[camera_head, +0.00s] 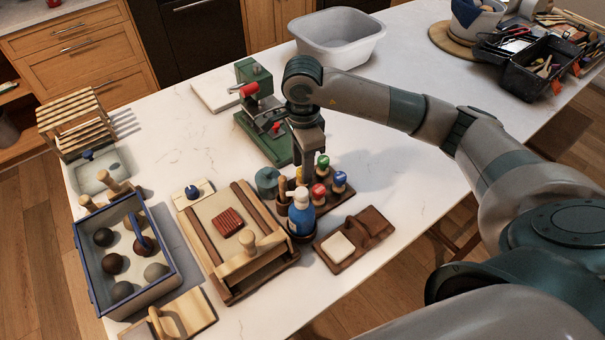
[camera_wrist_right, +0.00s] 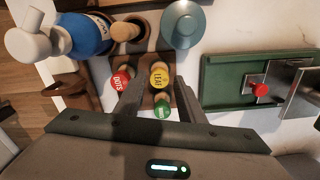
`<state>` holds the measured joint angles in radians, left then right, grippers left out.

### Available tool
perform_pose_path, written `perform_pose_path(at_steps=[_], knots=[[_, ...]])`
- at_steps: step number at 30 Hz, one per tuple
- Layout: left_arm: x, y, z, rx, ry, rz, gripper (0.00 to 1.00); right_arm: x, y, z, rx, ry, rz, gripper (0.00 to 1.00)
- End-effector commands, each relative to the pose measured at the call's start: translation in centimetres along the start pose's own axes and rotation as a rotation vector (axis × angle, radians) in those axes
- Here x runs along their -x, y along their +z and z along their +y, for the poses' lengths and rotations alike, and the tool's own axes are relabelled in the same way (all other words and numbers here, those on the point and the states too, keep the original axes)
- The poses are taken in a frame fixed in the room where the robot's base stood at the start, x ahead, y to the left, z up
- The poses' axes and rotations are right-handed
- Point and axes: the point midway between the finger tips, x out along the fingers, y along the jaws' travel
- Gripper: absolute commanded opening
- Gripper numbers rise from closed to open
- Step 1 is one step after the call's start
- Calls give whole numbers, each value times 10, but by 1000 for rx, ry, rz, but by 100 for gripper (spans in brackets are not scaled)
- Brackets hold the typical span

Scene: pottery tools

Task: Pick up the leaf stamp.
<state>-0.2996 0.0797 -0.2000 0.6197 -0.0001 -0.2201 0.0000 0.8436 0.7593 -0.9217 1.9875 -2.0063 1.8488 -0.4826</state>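The leaf stamp (camera_wrist_right: 159,76) has a yellow top with the word LEAF and stands in a dark wooden rack. In the head view only a bit of yellow shows, mostly hidden behind my right gripper (camera_head: 308,178). In the wrist view my right gripper (camera_wrist_right: 160,92) points down at the rack, its two fingers apart, one on each side of the leaf stamp. I cannot tell whether either finger touches it. A red DOTS stamp (camera_wrist_right: 122,78) and a green stamp (camera_wrist_right: 162,107) stand close by. My left gripper is not in view.
A blue spray bottle (camera_head: 300,214) and a teal round jar (camera_head: 266,182) crowd the rack's left side. Red (camera_head: 318,193) and blue (camera_head: 339,180) stamps stand to the right. A green press (camera_head: 258,105) is behind. The counter right of the rack is clear.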

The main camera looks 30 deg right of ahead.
Motion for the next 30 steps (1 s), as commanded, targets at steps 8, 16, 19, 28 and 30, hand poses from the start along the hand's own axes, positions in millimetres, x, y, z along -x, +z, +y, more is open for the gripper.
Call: perform_pose_path(at_steps=[8, 16, 19, 28, 30], knots=[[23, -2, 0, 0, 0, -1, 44, -27, -1, 2, -1, 3, 0, 36], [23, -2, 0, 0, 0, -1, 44, -35, -1, 1, 0, -1, 0, 36], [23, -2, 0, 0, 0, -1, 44, -35, -1, 1, 0, -1, 1, 36], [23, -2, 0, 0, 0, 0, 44, -34, -1, 1, 0, 0, 1, 14], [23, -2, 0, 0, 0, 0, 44, -34, -1, 1, 0, 0, 1, 3]])
